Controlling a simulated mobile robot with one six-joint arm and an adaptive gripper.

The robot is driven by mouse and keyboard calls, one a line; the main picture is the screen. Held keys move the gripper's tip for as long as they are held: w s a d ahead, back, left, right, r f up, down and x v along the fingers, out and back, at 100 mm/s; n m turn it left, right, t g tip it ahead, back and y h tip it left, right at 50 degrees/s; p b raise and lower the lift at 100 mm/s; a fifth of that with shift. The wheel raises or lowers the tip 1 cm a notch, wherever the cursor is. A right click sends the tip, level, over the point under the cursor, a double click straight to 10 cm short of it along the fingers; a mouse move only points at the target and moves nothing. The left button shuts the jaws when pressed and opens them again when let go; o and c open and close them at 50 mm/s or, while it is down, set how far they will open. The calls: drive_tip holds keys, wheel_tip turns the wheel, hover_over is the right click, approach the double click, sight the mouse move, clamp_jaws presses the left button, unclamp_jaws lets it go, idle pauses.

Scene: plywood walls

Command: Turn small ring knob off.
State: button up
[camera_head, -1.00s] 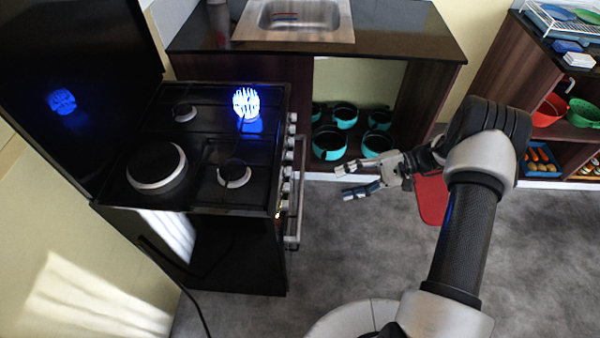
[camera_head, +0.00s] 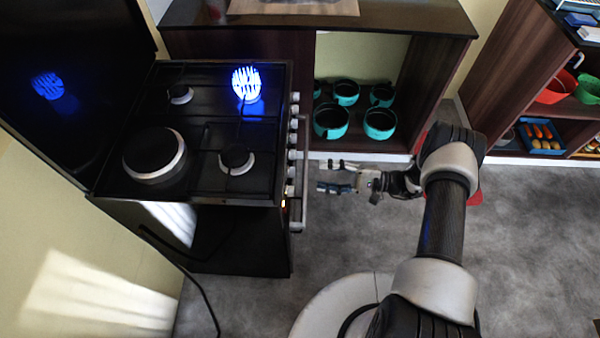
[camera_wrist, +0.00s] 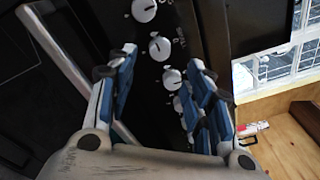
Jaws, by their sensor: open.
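The black stove (camera_head: 200,130) stands at the left with a blue flame (camera_head: 246,84) lit on its far right burner. White knobs (camera_head: 292,155) run in a row down its front panel. In the wrist view several round white knobs (camera_wrist: 160,48) with dark pointer marks line the black panel. I cannot tell which knob is the small ring one. My gripper (camera_head: 326,176) is open and empty, apart from the stove front and pointing at it. In the wrist view its blue-padded fingers (camera_wrist: 158,82) frame part of the knob row, and they hide part of a lower knob.
A silver oven handle bar (camera_head: 302,180) sticks out along the stove front; it also crosses the left of the wrist view (camera_wrist: 65,55). Teal pots (camera_head: 331,121) stand in the open shelf behind. The grey floor (camera_head: 350,235) in front is clear.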

sight(291, 172)
drive_tip(key=w+a+b, duration=0.1)
drive_tip(key=a, duration=0.7)
drive_tip(key=shift+a, duration=0.15)
drive_tip(key=c, duration=1)
